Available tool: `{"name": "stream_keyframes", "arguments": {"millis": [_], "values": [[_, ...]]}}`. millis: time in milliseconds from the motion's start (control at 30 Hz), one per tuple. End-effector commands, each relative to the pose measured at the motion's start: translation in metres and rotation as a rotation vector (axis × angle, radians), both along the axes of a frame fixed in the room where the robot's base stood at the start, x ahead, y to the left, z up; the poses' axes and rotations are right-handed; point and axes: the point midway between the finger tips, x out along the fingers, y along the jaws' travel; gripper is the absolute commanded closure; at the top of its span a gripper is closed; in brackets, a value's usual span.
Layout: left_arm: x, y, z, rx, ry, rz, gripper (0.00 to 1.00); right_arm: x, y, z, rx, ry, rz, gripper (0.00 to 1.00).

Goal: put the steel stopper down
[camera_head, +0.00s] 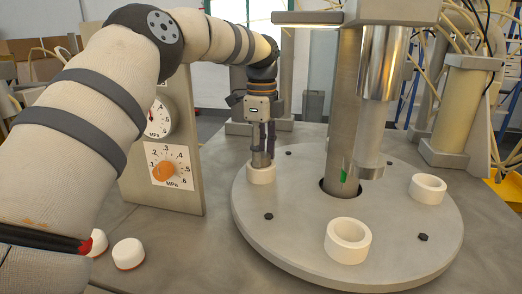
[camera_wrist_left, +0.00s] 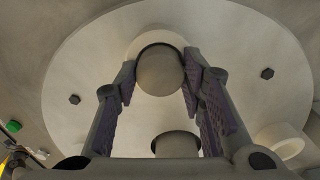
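The steel stopper (camera_head: 259,158) is a short grey cylinder standing upright at a white ring holder (camera_head: 261,174) on the left of the round plate (camera_head: 300,225). Its lower end is hidden by the ring. My left gripper (camera_head: 263,148) points straight down over it, with the fingertips at the stopper's two sides. In the left wrist view the stopper's round top (camera_wrist_left: 160,71) sits between the fingertips of my left gripper (camera_wrist_left: 160,78), which appear to touch it on both sides. My right gripper is not in view.
A thick column (camera_head: 345,120) and a shiny steel cylinder (camera_head: 378,95) stand over the plate's middle. Empty white rings stand at the front (camera_head: 347,241) and right (camera_head: 427,189). A gauge panel (camera_head: 160,150) is left of the plate. Two white caps (camera_head: 128,253) lie front left.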

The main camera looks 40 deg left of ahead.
Motion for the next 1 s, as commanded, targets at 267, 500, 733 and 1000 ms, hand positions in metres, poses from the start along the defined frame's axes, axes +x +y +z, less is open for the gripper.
{"name": "stream_keyframes", "arguments": {"millis": [267, 500, 733, 1000], "values": [[0.0, 0.0, 0.0, 0.0, 0.0, 0.0, 0.45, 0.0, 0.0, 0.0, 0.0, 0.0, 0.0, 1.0], [0.002, 0.0, 0.024, 0.003, 0.0, 0.001, 0.45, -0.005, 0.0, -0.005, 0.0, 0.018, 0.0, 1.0], [0.002, 0.001, 0.067, 0.002, 0.003, 0.002, 0.45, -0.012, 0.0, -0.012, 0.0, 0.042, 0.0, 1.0], [0.001, 0.0, 0.078, -0.001, 0.002, 0.0, 0.45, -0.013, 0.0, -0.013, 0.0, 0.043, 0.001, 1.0]]}}
